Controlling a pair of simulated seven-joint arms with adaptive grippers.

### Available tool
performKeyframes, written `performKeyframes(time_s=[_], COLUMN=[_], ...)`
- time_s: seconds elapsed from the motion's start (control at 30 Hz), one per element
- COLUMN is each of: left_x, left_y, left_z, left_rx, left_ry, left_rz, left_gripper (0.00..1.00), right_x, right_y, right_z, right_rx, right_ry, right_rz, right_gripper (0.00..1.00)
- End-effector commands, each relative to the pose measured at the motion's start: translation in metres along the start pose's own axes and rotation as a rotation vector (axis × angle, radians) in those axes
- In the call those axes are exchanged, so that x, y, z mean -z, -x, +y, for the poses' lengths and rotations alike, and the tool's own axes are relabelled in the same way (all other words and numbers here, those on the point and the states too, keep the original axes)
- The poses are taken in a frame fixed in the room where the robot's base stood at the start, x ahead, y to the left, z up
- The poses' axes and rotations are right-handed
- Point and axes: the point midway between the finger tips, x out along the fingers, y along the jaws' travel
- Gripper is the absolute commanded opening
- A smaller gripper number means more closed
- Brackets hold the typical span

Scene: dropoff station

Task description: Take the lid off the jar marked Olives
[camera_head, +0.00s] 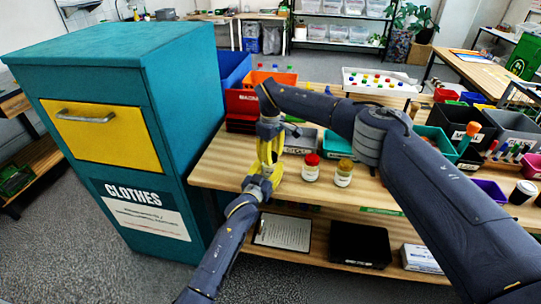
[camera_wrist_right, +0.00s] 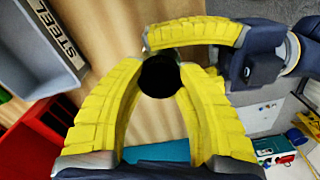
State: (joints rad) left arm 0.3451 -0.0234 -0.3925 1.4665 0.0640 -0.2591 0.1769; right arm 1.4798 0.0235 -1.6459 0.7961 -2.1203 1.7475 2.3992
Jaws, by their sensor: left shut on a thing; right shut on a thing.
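My right gripper (camera_head: 265,160) points down over the table and is shut on a round black lid (camera_wrist_right: 160,76), seen from above in the right wrist view. My left gripper (camera_head: 261,179) comes up from the front, just below the right one. Its yellow finger also shows beside the lid in the right wrist view (camera_wrist_right: 193,34). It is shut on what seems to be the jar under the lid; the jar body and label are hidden. A red-lidded jar (camera_head: 311,168) and an olive-gold-lidded jar (camera_head: 343,173) stand upright to the right; their labels are unreadable.
The teal clothes bin (camera_head: 170,95) stands close on the left. Containers line the table's back, including a bin marked STEEL (camera_wrist_right: 62,42) and a red bin (camera_wrist_right: 28,148). My right arm crosses above the table (camera_head: 222,163).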

Motion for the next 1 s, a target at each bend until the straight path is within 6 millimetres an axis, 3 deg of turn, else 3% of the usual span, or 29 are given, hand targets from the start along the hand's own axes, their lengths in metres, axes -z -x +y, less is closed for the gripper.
performKeyframes(time_s=[0.03,0.2,0.37,1.0], left_x=[-0.0008,-0.0009,-0.0009,-0.0011], left_y=[0.0001,0.0002,0.0002,0.0002], left_z=[0.0,-0.0001,0.0,-0.0001], left_rx=[0.0,0.0,0.0,0.0], left_ry=[0.0,0.0,0.0,0.0], left_rz=[-0.002,-0.002,-0.002,-0.002], left_gripper=[0.0,0.0,0.0,0.0], right_x=[0.0,0.0,-0.0001,0.0], right_y=[0.0,0.0001,0.0002,0.0006], right_z=[-0.0001,-0.0001,0.0,-0.0002], right_rx=[0.0,0.0,0.0,0.001], right_ry=[0.0,0.0,0.04,1.022], right_rz=[0.0,0.0,-0.001,0.0], right_gripper=[0.2,0.0,0.0,0.0])
